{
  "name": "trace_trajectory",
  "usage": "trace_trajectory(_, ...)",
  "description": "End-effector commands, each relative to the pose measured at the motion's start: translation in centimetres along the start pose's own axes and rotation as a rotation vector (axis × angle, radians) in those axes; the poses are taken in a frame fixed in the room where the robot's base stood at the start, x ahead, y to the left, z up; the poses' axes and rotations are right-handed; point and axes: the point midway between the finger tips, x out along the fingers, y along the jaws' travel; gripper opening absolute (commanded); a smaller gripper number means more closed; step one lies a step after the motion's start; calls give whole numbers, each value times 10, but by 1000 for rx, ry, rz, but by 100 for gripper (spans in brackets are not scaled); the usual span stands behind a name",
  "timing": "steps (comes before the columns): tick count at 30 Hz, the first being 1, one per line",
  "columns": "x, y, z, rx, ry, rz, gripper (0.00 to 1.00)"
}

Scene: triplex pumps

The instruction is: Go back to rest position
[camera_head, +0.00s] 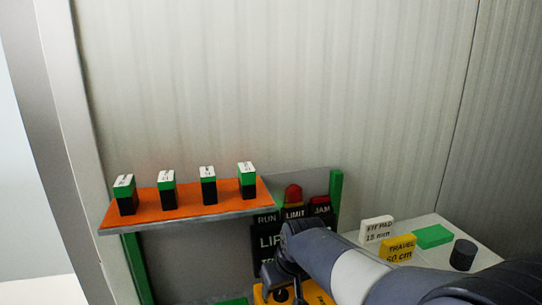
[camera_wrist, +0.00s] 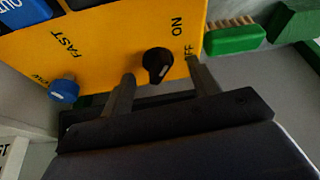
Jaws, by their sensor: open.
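My gripper (camera_wrist: 162,80) is open in the wrist view, its two fingers apart in front of a yellow control panel (camera_wrist: 110,60). A black rotary knob (camera_wrist: 157,65) with a pale mark shows between the fingertips; I cannot tell whether they touch it. ON and part of OFF are printed to its right. A blue knob (camera_wrist: 63,91) sits beside the FAST lettering at the left. In the head view my arm reaches in from the lower right and bends down over the yellow panel (camera_head: 318,294), hiding much of it.
An orange shelf (camera_head: 188,200) with several black-and-green blocks stands at the left. A RUN, LIMIT, JAM sign (camera_head: 266,236) is behind my arm. A white block (camera_head: 377,229), a yellow TRAVEL block (camera_head: 398,248) and a black cylinder (camera_head: 463,254) stand right. A green brush (camera_wrist: 234,38) lies beside the panel.

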Motion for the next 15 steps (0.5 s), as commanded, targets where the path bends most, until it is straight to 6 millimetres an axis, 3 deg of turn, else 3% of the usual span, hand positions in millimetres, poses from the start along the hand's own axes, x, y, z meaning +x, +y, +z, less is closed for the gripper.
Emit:
trace_trajectory(7,0,-1,0,114,1,48,58)
trace_trajectory(15,-57,-3,-2,117,6,48,58)
